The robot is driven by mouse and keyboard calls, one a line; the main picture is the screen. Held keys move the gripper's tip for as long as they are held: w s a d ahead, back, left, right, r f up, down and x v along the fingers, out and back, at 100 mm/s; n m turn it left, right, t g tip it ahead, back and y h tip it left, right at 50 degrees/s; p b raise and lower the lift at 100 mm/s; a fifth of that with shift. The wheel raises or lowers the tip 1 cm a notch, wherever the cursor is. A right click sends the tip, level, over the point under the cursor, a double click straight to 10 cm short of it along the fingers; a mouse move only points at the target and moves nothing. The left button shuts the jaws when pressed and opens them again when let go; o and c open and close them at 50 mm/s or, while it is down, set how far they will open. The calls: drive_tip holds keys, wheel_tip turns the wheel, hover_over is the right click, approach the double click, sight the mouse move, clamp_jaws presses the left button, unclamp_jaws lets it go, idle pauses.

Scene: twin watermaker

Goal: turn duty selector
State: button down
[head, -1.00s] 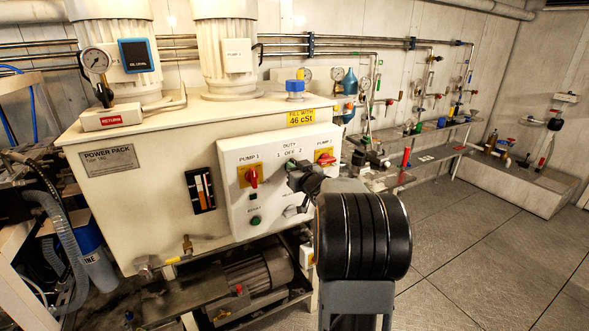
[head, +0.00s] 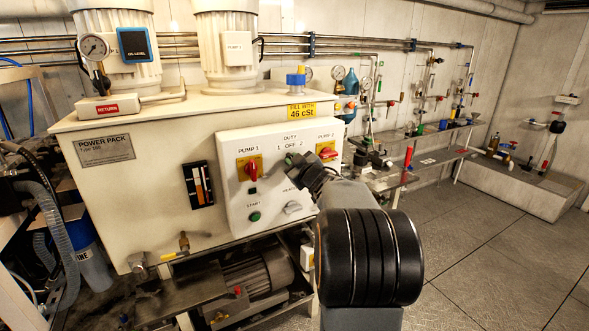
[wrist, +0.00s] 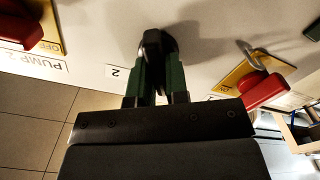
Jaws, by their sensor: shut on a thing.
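The white control panel (head: 235,200) on the power pack's front carries a DUTY label with positions 1, OFF and 2. The duty selector is a black knob (wrist: 155,42) below that label. My gripper (head: 297,160) reaches in from the right and hides most of the knob in the head view. In the wrist view my gripper (wrist: 158,68) has its green-padded fingers closed on the knob, one on each side. A small plate marked 2 (wrist: 116,72) shows just left of the fingers there. The exact position the knob points to cannot be read.
Red rotary switches on yellow plates flank the selector: PUMP 1 (head: 251,168) on the left and PUMP 2 (head: 327,153) on the right. A green start button (head: 254,216) and a heater knob (head: 292,207) sit below. Open floor (head: 470,260) lies to the right.

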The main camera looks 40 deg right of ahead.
drive_tip(key=shift+a+f+n+b, duration=0.1)
drive_tip(key=shift+n+b, duration=0.7)
drive_tip(key=shift+n, duration=0.8)
drive_tip(key=c, duration=1.1)
unclamp_jaws()
drive_tip(key=s, duration=0.4)
drive_tip(key=s+a, duration=0.1)
drive_tip(key=s, duration=0.4)
drive_tip(key=s+a, duration=0.1)
drive_tip(key=s, duration=0.3)
drive_tip(key=shift+s, duration=0.35)
